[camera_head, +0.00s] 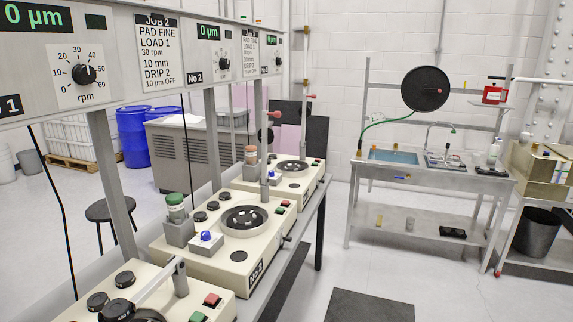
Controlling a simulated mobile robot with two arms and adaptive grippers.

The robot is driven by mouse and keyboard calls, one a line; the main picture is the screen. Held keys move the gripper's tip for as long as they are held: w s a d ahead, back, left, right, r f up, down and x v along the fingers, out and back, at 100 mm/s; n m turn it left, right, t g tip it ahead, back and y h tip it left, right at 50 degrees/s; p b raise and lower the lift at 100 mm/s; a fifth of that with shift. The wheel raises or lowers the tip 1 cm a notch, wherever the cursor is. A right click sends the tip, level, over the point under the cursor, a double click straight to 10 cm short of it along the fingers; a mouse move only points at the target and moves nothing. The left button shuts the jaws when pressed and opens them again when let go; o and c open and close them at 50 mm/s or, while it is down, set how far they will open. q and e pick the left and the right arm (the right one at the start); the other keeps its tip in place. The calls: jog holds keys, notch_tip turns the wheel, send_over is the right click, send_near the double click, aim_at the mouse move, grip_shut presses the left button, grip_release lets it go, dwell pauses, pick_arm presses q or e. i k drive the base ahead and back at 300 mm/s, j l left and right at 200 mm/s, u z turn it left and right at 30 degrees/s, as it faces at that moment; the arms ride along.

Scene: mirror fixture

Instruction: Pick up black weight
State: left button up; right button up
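No thing in view can be surely told as the black weight. Small round black pieces lie on the cream machines: two on the nearest machine, a farther black piece (124,279) and a nearer black piece (97,301), and others on the No 2 machine, such as a black piece (200,217). A black piece with pale lettering (117,311) sits at the end of a grey bar on the nearest machine, cut by the bottom edge. Neither of my grippers is in view.
The No 2 machine (178,262) has a dark round plate (243,219) and stands on a long bench. A control panel (110,55) on grey posts hangs over the left. A sink table (433,176) stands at the back right. The floor (455,285) at right is clear.

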aim_at(96, 302)
jog(key=u, duration=1.3)
